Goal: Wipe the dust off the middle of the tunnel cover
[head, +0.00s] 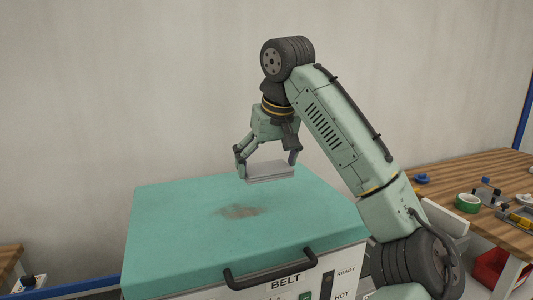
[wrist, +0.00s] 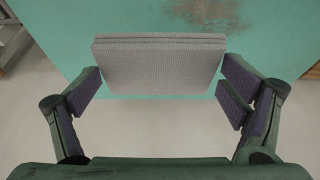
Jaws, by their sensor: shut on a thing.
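The tunnel cover (head: 165,240) is a teal, flat-topped lid on a white machine marked BELT. A brown dust patch (head: 240,211) lies near the middle of its top; the dust also shows at the top of the wrist view (wrist: 208,10). My gripper (head: 268,165) is shut on a grey ribbed pad (head: 270,177), one finger at each end. In the wrist view the pad (wrist: 158,68) sits level between the fingers. The pad is over the back part of the cover, behind and right of the dust; whether it touches the cover I cannot tell.
A black handle (head: 270,272) is on the cover's front edge. At right, a wooden bench (head: 450,171) carries a green tape roll (head: 467,201), a blue item and small parts, with a red bin (head: 494,266) below. The rest of the cover top is clear.

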